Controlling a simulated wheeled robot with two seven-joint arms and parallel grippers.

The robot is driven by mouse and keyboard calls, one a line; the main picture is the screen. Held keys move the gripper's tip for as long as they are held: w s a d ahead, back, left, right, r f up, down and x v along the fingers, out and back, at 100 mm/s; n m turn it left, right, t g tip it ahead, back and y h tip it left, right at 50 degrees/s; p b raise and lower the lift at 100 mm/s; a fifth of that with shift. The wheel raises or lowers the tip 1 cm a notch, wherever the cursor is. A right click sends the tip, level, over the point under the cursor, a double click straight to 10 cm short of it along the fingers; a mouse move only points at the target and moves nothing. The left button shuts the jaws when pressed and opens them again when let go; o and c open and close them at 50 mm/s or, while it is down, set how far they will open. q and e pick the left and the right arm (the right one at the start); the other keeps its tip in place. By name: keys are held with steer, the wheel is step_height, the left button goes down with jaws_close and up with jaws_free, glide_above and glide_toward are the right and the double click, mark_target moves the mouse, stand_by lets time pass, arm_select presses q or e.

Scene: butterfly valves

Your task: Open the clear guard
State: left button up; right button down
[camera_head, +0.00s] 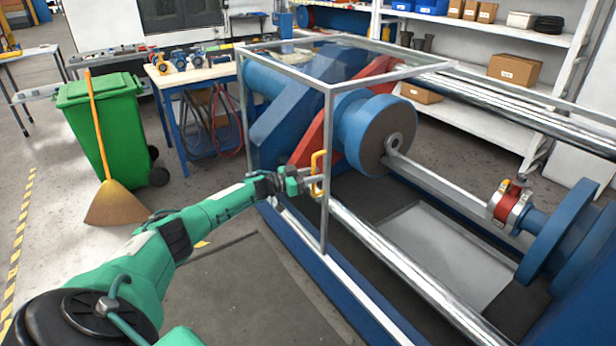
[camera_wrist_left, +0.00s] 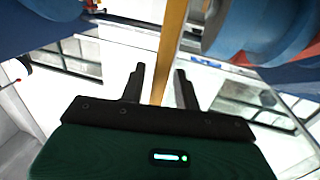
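The clear guard (camera_head: 327,130) is a box of see-through panels in a grey metal frame, standing over the blue and red end of the machine. It looks closed. A yellow handle (camera_head: 318,172) stands upright at its near corner post. My left gripper (camera_head: 312,181) is at this handle. In the left wrist view the yellow handle (camera_wrist_left: 170,50) runs between the two dark fingers of my left gripper (camera_wrist_left: 161,86), with a gap visible on each side. The fingers are apart, so the gripper is open around the handle. My right gripper is not in view.
The blue machine has a round flange (camera_head: 380,135), long steel bars (camera_head: 400,265) and a red-banded fitting (camera_head: 510,203). A green bin (camera_head: 105,125) and a broom (camera_head: 115,203) stand at left. A workbench (camera_head: 195,75) is behind. The floor in front of the guard is clear.

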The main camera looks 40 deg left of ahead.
arm_select(q)
steer(key=v, duration=1.3)
steer(key=shift+s+a, duration=0.25)
steer(key=shift+s, duration=0.05)
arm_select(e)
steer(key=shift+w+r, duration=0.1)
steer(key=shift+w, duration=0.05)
